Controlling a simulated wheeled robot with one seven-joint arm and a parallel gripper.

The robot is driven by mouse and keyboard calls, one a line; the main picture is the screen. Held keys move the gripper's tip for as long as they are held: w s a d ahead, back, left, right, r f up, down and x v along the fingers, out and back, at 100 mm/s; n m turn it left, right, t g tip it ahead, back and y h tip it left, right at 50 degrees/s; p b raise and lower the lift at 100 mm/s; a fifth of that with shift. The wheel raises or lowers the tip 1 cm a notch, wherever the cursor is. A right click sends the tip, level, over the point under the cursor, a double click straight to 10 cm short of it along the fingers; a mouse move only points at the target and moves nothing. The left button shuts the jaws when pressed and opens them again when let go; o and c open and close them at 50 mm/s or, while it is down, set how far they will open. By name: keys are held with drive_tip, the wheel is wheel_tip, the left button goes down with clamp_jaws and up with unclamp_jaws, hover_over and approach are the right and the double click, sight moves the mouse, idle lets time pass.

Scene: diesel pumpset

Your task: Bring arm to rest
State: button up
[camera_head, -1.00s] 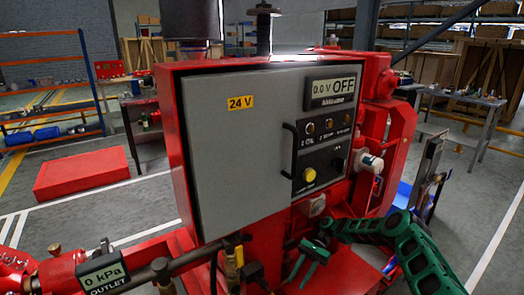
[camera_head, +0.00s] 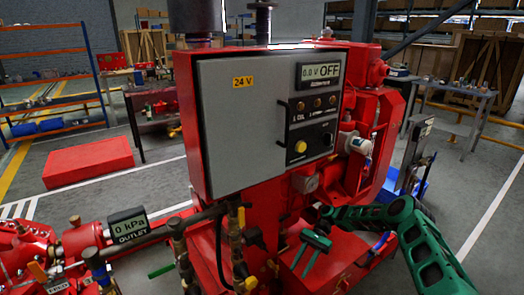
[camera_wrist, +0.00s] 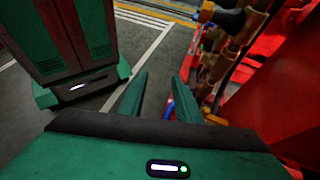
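My green arm enters from the lower right in the head view. My gripper (camera_head: 311,251) hangs at its end in front of the red pumpset (camera_head: 262,215), below the grey control panel (camera_head: 235,125). In the wrist view the two green fingers of my gripper (camera_wrist: 160,97) stand apart with nothing between them that I can see held. The panel display (camera_head: 319,72) reads 0.0 V and OFF. My own green base shows at the upper left of the wrist view.
Brass valves and pipes (camera_head: 178,235) stand left of the gripper, with an outlet gauge (camera_head: 129,226) reading 0 kPa. A red block (camera_head: 88,162) lies on the floor at left. A grey table (camera_head: 455,95) stands at the back right. Open floor shows at right.

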drive_tip(key=s+d+r+n+t+h, duration=0.15)
drive_tip(key=s+d+r, duration=0.35)
drive_tip(key=r, duration=0.6)
drive_tip(key=s+d+r+t+h, duration=0.25)
drive_tip(key=d+r, duration=0.35)
drive_tip(key=r, duration=0.5)
drive_tip(key=s+d+r+n+t+h, duration=0.1)
drive_tip(key=s+d+r+h, duration=0.4)
drive_tip(key=r, duration=0.6)
drive_tip(key=s+d+r+t+y, duration=0.1)
drive_tip(key=s+d+r, duration=0.3)
drive_tip(key=s, duration=0.2)
drive_tip(key=s+d+r+t, duration=0.2)
drive_tip(key=s+d+r, duration=0.1)
drive_tip(key=s, duration=0.3)
drive_tip(key=s+d+m+t, duration=0.1)
drive_tip(key=s+d+t, duration=0.1)
drive_tip(key=s, duration=1.3)
drive_tip(key=shift+d, duration=0.3)
drive_tip(key=shift+w+f, duration=0.25)
drive_tip(key=shift+w, duration=0.4)
